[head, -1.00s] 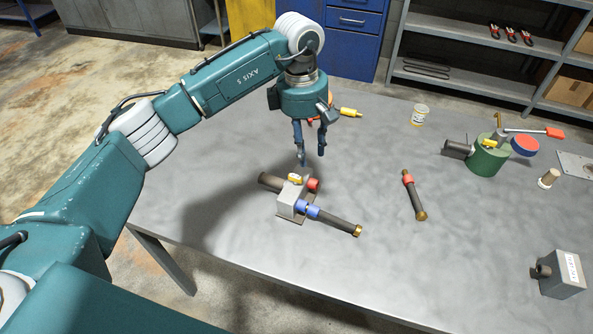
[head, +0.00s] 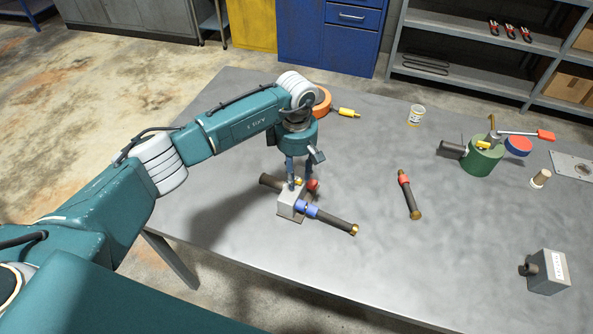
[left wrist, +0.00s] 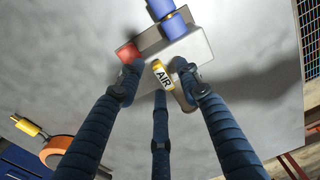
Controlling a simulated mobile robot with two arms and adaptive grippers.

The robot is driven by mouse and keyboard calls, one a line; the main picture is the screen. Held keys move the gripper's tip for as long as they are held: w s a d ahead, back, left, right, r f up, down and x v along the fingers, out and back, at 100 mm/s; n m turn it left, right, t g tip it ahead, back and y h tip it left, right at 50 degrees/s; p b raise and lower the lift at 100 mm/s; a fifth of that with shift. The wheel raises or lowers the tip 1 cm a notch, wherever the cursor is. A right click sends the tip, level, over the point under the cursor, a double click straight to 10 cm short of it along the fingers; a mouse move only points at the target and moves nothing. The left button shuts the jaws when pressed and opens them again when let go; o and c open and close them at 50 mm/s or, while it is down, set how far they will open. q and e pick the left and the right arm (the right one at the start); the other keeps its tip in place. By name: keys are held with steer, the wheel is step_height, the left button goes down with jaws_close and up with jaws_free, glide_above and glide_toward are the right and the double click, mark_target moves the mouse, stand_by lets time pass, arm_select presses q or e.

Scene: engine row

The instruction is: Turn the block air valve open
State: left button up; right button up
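The block air valve is a small grey block (head: 287,205) near the table's left side; it also shows in the left wrist view (left wrist: 196,46). It has a red fitting, a blue fitting (head: 307,210) and dark hose pieces. A yellow and white tag marked AIR (left wrist: 162,74) is on its top. My left gripper (head: 300,184) is right over the block, pointing down. In the left wrist view its fingers (left wrist: 160,80) stand apart around the tag, and I cannot tell whether they touch it. In the head view the fingers mostly hide the tag. My right gripper is not in view.
A hose piece with a red band (head: 409,195) lies to the right on the grey table (head: 350,265). Farther right are a green cylinder (head: 480,156) with a red-tipped lever and a grey box (head: 549,272). An orange round thing (head: 322,101) is behind my arm.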

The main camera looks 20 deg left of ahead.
arm_select(q)
steer(key=shift+c, duration=0.3)
jaws_close()
